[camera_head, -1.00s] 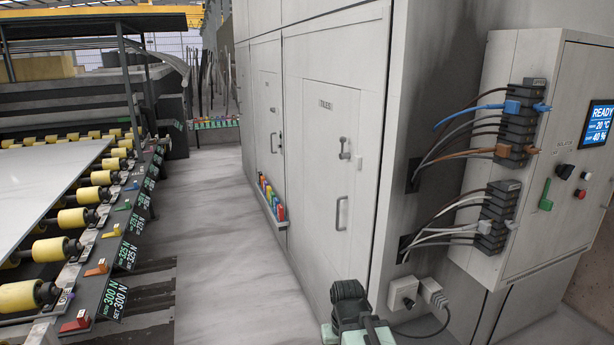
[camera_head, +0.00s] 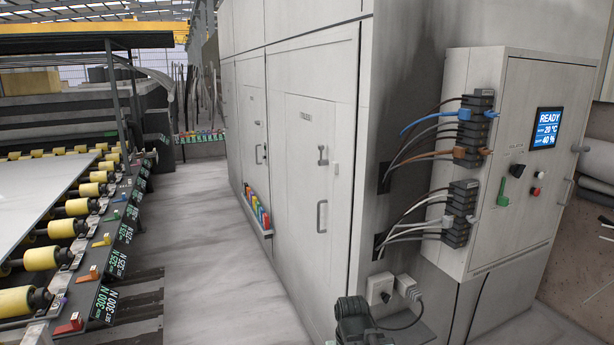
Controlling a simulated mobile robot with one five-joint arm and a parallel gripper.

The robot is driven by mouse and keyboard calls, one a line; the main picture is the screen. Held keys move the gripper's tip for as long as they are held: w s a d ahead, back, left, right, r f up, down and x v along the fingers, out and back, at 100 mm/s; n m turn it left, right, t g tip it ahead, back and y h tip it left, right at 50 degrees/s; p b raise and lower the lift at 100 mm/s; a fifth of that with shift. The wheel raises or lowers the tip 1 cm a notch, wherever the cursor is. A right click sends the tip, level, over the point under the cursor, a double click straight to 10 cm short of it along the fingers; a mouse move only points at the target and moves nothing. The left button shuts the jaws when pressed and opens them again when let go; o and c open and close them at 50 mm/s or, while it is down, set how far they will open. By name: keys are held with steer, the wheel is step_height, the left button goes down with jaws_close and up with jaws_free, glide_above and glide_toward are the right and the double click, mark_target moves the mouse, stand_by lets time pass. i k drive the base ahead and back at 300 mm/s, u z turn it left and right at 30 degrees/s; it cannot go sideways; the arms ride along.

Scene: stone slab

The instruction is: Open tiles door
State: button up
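The tiles door (camera_head: 298,190) is a pale grey panel in the tall cabinet wall right of the aisle, seen at a slant. It looks closed and flush with its frame. A small label (camera_head: 306,117) sits near its top. A small metal latch handle (camera_head: 323,155) is on its right side, with a vertical pull handle (camera_head: 321,216) below. A dark ribbed part of my arm (camera_head: 354,318) shows at the bottom edge, well below and apart from the handles. My gripper's fingertips are not visible.
Another door (camera_head: 252,135) with a handle stands farther left. A rack of coloured items (camera_head: 257,212) juts from the cabinet. A control box (camera_head: 515,165) with cables is at right; a plug socket (camera_head: 381,288) is below. A roller conveyor (camera_head: 50,258) lines the left. The aisle floor (camera_head: 200,250) is clear.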

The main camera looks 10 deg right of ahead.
mark_target(311, 122)
steer(key=i, duration=0.85)
steer(key=u, duration=0.15)
steer(key=k, duration=0.9)
steer(key=z, duration=0.1)
steer(key=i, duration=1.65)
steer(key=u, duration=1.2)
